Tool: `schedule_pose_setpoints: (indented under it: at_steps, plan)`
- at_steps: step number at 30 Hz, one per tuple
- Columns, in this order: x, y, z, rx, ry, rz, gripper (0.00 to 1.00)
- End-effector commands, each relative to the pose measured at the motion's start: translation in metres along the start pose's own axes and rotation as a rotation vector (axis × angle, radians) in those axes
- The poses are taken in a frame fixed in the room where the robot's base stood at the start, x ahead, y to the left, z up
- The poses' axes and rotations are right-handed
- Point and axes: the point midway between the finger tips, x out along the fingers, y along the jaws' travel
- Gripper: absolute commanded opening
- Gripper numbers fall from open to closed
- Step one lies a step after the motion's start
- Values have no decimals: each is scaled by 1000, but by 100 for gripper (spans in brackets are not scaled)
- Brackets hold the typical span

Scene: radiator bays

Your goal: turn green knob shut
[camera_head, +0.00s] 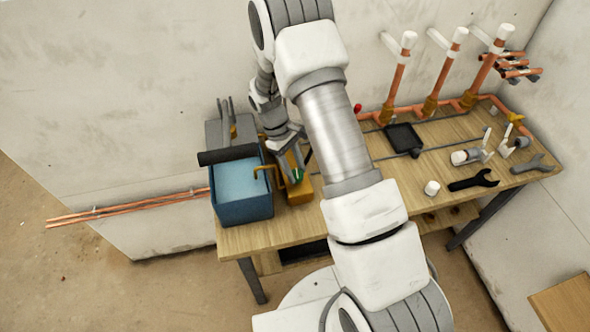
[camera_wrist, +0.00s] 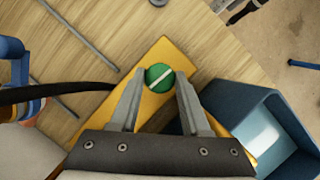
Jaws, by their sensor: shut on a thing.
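The green knob (camera_wrist: 159,77) is round, with a white bar across its face that runs diagonally from lower left to upper right. It sits on a yellow block (camera_wrist: 157,103) on the wooden bench. My gripper (camera_wrist: 160,82) has one finger on each side of the knob and is shut on it. In the head view the knob shows as a small green spot (camera_head: 297,175) on the yellow block (camera_head: 301,191), partly covered by my gripper (camera_head: 294,165).
A blue open bin (camera_head: 243,207) stands close beside the yellow block. A black tray (camera_head: 404,138), a white cylinder (camera_head: 432,188) and a black wrench (camera_head: 473,181) lie to the right on the bench (camera_head: 290,230). Copper pipes (camera_head: 440,78) rise behind.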

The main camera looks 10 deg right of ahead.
Motion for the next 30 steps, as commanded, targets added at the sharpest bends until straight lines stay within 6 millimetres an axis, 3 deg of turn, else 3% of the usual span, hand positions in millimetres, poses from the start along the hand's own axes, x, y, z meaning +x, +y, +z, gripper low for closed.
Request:
schedule_pose_setpoints:
  at_steps: [30]
  plan:
    - [1,6,2,867,4,-359,0]
